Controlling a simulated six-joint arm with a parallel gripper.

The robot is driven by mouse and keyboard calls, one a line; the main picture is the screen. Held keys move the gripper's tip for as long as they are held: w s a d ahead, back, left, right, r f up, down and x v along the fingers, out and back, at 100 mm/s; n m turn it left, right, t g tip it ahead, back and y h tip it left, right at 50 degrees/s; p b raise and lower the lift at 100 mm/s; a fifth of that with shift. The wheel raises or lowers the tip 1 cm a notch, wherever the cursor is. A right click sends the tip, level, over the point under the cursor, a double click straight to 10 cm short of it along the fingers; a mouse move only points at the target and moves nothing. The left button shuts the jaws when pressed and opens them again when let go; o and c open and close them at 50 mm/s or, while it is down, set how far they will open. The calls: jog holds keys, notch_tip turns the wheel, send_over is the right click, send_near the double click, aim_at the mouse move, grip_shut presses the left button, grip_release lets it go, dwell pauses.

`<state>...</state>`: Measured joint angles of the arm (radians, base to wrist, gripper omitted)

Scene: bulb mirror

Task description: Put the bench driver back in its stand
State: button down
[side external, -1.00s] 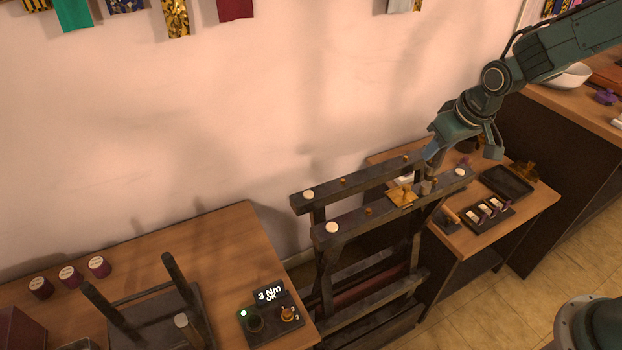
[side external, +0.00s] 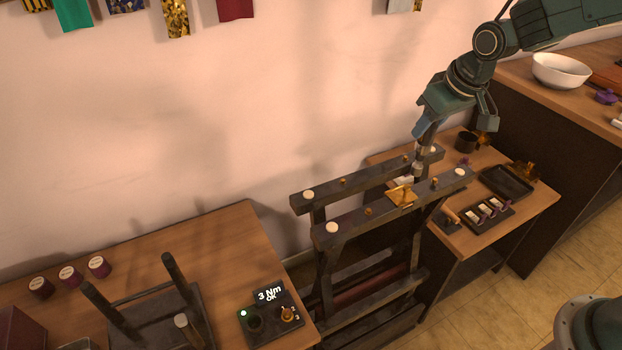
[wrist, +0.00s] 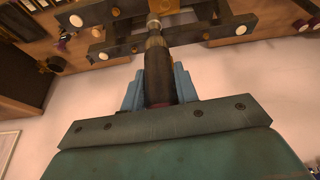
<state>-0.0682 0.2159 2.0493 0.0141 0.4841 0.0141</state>
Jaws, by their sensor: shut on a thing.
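My gripper (side external: 423,129) is above the far end of the dark wooden frame, its blue fingers pointing down. In the wrist view it (wrist: 158,88) is shut on the bench driver (wrist: 157,72), which has a dark handle and a metal collar. The driver's lower part (side external: 418,168) shows in the side view, near the frame's two top rails; I cannot tell whether its tip touches anything. A dark unit (side external: 268,336) on the left table has a round dark socket, a brass knob and a display reading "3 Nm OK". I cannot tell for certain whether it is the stand.
The right table holds a dark cup (side external: 465,142), an empty tray (side external: 505,180) and a small rack (side external: 488,213). An upturned stool (side external: 150,318) stands on the left table.

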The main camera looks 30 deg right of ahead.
jog(key=w+a+n+y, duration=0.1)
jog(key=w+a, duration=0.2)
jog(key=a, duration=0.7)
jog(key=w+a+n, duration=0.2)
jog(key=a, duration=0.8)
jog(key=s+a+n+y, duration=0.1)
jog(key=s+a, duration=0.2)
jog(key=a, duration=0.8)
jog(key=s+a+n, duration=0.1)
jog(key=s+a, duration=0.2)
jog(key=a, duration=0.7)
notch_tip(320, 180, down, 25)
jog(key=shift+w+f, duration=0.15)
jog(key=shift+w, duration=0.15)
jog(key=shift+f, duration=0.1)
